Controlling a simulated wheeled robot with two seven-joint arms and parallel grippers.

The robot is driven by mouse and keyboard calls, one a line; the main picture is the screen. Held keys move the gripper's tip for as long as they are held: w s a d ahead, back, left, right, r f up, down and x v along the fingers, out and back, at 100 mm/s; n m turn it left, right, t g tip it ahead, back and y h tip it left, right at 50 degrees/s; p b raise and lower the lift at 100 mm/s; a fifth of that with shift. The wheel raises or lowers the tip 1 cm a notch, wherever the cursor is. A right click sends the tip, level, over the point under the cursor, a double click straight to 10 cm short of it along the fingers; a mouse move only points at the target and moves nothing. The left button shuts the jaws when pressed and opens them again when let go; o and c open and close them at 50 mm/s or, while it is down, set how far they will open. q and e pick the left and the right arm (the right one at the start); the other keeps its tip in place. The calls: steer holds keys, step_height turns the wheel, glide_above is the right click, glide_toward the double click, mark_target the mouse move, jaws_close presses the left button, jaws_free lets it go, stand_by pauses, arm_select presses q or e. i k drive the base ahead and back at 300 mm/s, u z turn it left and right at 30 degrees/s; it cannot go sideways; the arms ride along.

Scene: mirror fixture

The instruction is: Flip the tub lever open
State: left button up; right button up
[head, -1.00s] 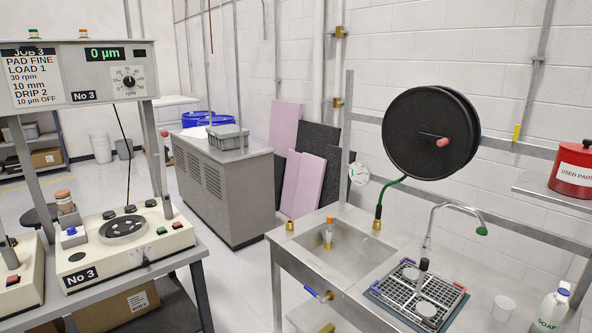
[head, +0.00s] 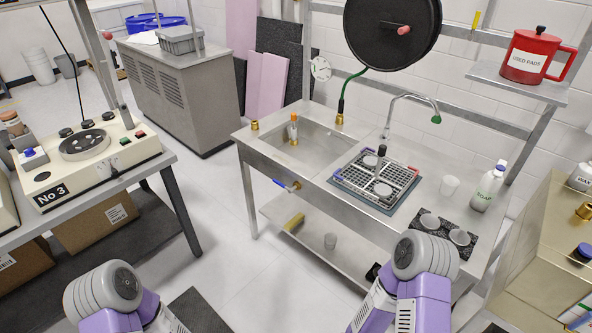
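The steel sink bench has a tub (head: 300,138) sunk into its left half. A lever with a blue handle (head: 280,184) and a brass valve body (head: 296,186) sticks out below the tub's front edge. The blue handle points to the left and slightly up. An orange-topped piece (head: 293,128) stands upright in the tub. My two purple and grey arms show only in part at the bottom edge, and neither gripper is in view. Nothing of mine touches the lever.
A dish rack (head: 375,178) sits on the bench right of the tub, with a curved tap (head: 411,98) behind. A black hose reel (head: 392,30) hangs above. A polishing machine (head: 88,160) stands on the left table. Open floor (head: 235,235) lies between table and bench.

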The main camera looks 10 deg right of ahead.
mark_target(281, 185)
steer(key=u, duration=2.8)
steer(key=i, duration=0.1)
steer(key=z, duration=1.95)
steer(key=i, duration=1.5)
steer(key=z, duration=1.35)
steer(key=i, duration=0.7)
steer(key=z, duration=0.65)
